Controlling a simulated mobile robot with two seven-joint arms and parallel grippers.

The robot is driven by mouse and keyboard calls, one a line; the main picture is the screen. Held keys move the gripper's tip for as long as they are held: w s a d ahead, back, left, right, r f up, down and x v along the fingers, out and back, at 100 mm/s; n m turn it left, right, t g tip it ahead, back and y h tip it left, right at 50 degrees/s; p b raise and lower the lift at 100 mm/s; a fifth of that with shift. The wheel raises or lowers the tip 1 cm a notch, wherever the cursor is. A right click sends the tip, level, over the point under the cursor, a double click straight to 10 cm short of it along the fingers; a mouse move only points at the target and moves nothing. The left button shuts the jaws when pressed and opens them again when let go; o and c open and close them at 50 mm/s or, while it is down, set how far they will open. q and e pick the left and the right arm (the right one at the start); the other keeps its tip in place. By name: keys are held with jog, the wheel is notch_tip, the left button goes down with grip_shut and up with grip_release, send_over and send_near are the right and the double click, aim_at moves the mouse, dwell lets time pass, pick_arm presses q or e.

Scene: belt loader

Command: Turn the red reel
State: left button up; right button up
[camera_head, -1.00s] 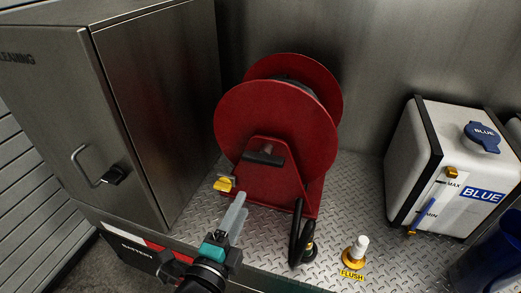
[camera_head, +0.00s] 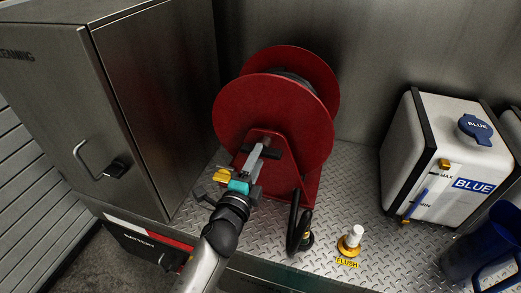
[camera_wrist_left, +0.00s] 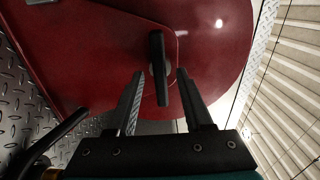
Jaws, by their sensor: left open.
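The red reel (camera_head: 272,112) stands on the metal deck, with a red bracket at its front. A dark crank handle (camera_head: 271,151) is on the bracket face; it also shows in the left wrist view (camera_wrist_left: 158,68) as an upright bar. My left gripper (camera_head: 256,152) is in front of the handle. In the left wrist view my left gripper (camera_wrist_left: 159,74) is open, with one finger on each side of the bar's lower part and gaps on both sides. The fingers hide part of the handle in the head view. My right gripper is not in view.
A steel cabinet (camera_head: 160,100) stands left of the reel. A black hose (camera_head: 294,225) hangs at the reel's lower front. A yellow valve (camera_head: 222,174), a flush fitting (camera_head: 349,242) and a white tank (camera_head: 425,150) are nearby. Tread-plate deck (camera_head: 355,185) is clear right of the reel.

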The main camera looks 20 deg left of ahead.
pick_arm(q)
jog(key=shift+w, duration=1.55)
jog(key=shift+c, duration=0.2)
grip_shut()
